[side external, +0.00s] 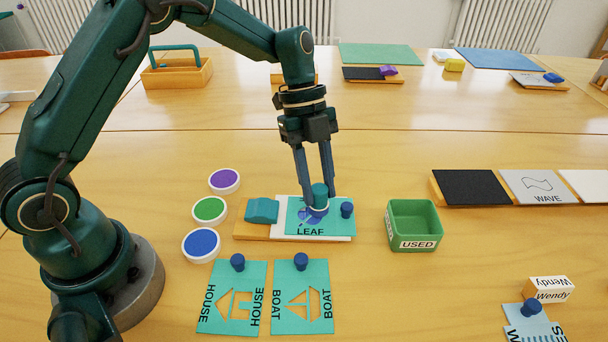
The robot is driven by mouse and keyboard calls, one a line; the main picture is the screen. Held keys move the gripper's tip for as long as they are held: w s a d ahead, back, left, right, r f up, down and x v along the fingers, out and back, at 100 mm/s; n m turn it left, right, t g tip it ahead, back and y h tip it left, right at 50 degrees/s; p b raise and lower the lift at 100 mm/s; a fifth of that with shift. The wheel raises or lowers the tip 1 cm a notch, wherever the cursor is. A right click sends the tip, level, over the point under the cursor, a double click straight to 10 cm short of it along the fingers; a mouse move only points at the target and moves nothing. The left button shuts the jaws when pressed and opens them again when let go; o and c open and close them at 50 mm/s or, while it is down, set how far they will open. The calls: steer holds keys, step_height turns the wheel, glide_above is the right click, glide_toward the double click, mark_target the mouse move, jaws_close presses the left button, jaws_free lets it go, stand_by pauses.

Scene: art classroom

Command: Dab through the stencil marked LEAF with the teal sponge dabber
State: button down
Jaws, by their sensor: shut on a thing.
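The teal dabber (319,191) stands between the fingers of my gripper (318,196), which is shut on it. It is roughly upright over the LEAF stencil (337,228), a teal sheet with a dark blue knob at its right. The dabber's lower end is at the leaf cut-out and hides part of it; I cannot tell if it is pressing. Blue-violet colour shows in the cut-out. The stencil lies on white paper on a wooden board (241,230). A teal block (262,210) sits at the board's left end.
Purple (224,180), green (209,209) and blue (201,243) paint pots stand left. The HOUSE (213,317) and BOAT (286,325) stencils lie in front. A green USED box (416,243) stands right. A WAVE board (533,187) and Wendy block (549,290) lie farther right.

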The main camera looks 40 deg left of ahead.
stand_by(0.4)
steer(key=shift+r, duration=3.5)
steer(key=shift+s+a+f, duration=0.25)
steer(key=shift+a+f, duration=0.05)
steer(key=shift+f, duration=0.7)
steer(key=shift+s+a+f, duration=0.25)
steer(key=shift+s+f, duration=0.05)
steer(key=shift+f, duration=0.65)
steer(key=shift+s+a+f, duration=0.25)
steer(key=shift+a+f, duration=0.05)
steer(key=shift+f, duration=0.7)
steer(key=shift+f, duration=0.55)
step_height(320, 180, up, 7)
